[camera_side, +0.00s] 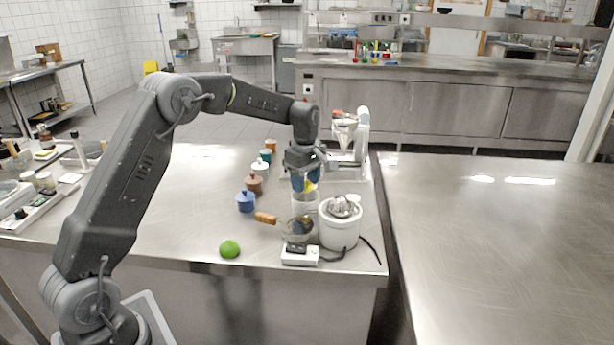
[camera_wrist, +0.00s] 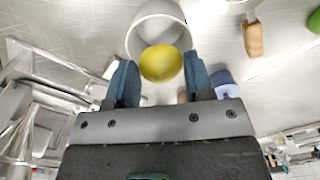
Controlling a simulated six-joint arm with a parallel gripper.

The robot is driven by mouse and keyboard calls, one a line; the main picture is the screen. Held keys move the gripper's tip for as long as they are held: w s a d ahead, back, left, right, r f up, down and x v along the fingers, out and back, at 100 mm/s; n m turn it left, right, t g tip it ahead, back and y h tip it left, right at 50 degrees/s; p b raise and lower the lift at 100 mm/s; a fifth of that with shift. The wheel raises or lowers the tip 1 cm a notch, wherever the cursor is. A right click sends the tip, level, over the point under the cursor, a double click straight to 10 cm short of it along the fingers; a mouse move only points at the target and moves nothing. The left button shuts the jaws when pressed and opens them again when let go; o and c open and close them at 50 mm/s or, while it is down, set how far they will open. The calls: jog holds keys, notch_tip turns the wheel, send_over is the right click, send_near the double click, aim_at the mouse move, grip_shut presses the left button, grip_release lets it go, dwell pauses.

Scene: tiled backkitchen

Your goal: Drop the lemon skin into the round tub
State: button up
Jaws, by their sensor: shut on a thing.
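The yellow lemon skin (camera_side: 310,187) is held between the blue fingers of my gripper (camera_side: 304,184). In the wrist view the lemon skin (camera_wrist: 161,64) shows as a rounded yellow cup between the two fingertips (camera_wrist: 160,78). The round tub (camera_side: 304,205) is a pale, open vessel standing on the steel table just below my gripper. In the wrist view the tub (camera_wrist: 150,18) lies behind the lemon skin, which covers part of its opening. The skin looks above the rim; the exact gap is hard to tell.
A white juicer (camera_side: 340,232) with a metal top stands right beside the tub. A wooden-handled strainer (camera_side: 297,229) is over a small scale (camera_side: 300,256) in front. A blue lidded pot (camera_side: 246,202) and other pots stand left. A green lime piece (camera_side: 230,249) lies near the front edge.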

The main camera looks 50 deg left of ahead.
jog(key=o, duration=0.9)
jog(key=shift+o, duration=0.2)
jog(key=o, duration=0.3)
jog(key=shift+o, duration=0.2)
jog(key=shift+r, duration=1.95)
